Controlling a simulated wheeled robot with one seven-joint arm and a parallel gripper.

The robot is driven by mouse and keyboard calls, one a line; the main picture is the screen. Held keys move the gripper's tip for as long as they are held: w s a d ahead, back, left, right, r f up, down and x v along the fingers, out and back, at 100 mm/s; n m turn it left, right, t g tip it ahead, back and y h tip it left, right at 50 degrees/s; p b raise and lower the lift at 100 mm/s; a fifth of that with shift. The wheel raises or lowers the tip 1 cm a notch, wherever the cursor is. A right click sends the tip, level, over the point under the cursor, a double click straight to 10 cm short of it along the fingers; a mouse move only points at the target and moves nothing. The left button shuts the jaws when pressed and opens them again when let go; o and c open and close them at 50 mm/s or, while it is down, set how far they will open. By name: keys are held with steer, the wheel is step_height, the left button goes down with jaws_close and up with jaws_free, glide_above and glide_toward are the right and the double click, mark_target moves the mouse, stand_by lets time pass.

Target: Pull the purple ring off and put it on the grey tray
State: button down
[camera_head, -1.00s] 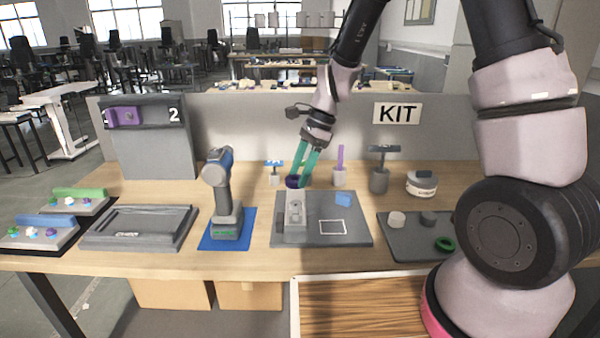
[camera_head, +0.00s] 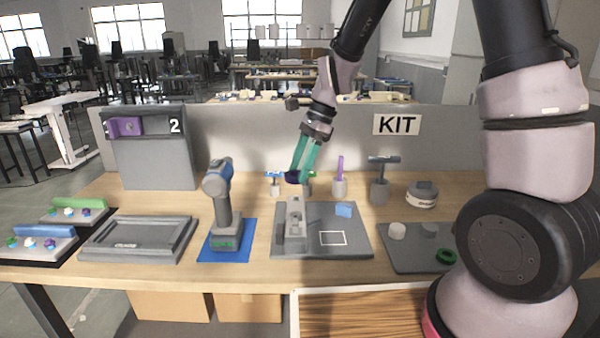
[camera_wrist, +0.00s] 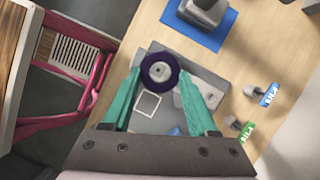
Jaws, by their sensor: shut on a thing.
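The purple ring (camera_wrist: 147,78) is dark and round, held between the green fingertips of my gripper (camera_wrist: 160,72). In the head view, my gripper (camera_head: 295,174) and the ring (camera_head: 292,178) are above the grey fixture block (camera_head: 295,228), with a gap showing below the ring. Through the ring's hole in the wrist view a light grey round shape shows; I cannot tell its height. A grey tray (camera_head: 105,252) with a raised rim and a label lies empty at left. Another, flat dark grey tray (camera_head: 405,262) at right carries a green ring (camera_head: 446,257) and grey round pieces.
The fixture's grey plate (camera_head: 350,251) has a blue block (camera_head: 344,210) and a white square outline. A drill (camera_head: 222,205) stands on a blue mat (camera_head: 211,254) between it and the left tray. Upright tools stand behind, including a purple one (camera_head: 340,168).

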steer(key=shift+r, duration=1.5)
